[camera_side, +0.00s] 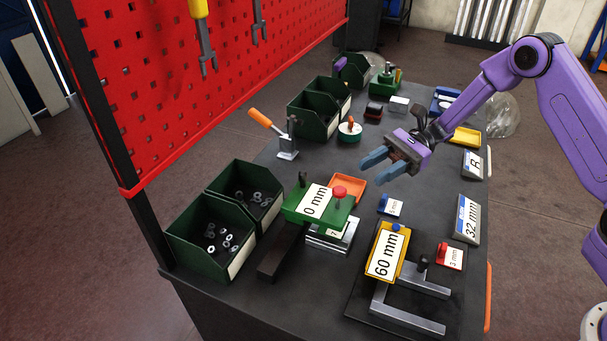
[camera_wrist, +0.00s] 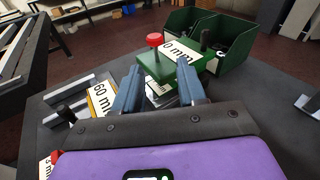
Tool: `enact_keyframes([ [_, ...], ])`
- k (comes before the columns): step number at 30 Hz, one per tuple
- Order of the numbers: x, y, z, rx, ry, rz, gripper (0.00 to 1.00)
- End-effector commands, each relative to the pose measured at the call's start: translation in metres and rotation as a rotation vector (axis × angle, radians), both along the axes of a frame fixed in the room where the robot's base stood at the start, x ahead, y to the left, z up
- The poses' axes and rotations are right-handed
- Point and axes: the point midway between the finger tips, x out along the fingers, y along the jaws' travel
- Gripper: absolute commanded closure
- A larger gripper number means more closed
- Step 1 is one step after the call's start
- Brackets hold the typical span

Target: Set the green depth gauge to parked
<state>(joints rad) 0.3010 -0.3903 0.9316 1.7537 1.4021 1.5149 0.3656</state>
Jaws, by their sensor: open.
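The green depth gauge (camera_side: 300,212) is a green block labelled "0 mm" with a red knob (camera_side: 339,191) and a dark post on top. It sits over a stack of metal plates (camera_side: 329,239) and a dark bar (camera_side: 284,252) near the green bins. It also shows in the wrist view (camera_wrist: 160,68), ahead of the fingers, with its red knob (camera_wrist: 154,40) at the top left. My gripper (camera_side: 368,170) is open and empty, in the air to the right of and behind the gauge in the side view; its blue fingers (camera_wrist: 160,88) point toward the gauge.
A yellow "60 mm" gauge (camera_side: 402,242) stands on a dark base with metal bars at right front. Green bins (camera_side: 205,262) with metal nuts line the left edge. An orange tray (camera_side: 348,184) lies behind the gauge. An orange-handled clamp (camera_side: 288,153) stands behind left.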

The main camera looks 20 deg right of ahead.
Motion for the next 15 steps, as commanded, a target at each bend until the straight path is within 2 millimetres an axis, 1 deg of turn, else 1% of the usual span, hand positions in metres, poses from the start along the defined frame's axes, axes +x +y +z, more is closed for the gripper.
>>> enact_keyframes([
  [1, 0.015, -0.007, -0.006, 0.030, 0.034, -0.063, 0.60],
  [3, 0.031, -0.015, -0.011, 0.065, 0.066, -0.130, 0.60],
  [6, 0.045, -0.024, -0.015, 0.099, 0.091, -0.193, 0.60],
  [9, 0.051, -0.027, -0.016, 0.115, 0.101, -0.220, 0.60],
  [11, 0.052, -0.024, -0.017, 0.118, 0.103, -0.223, 0.60],
  [15, 0.052, -0.009, -0.016, 0.116, 0.102, -0.220, 0.60],
])
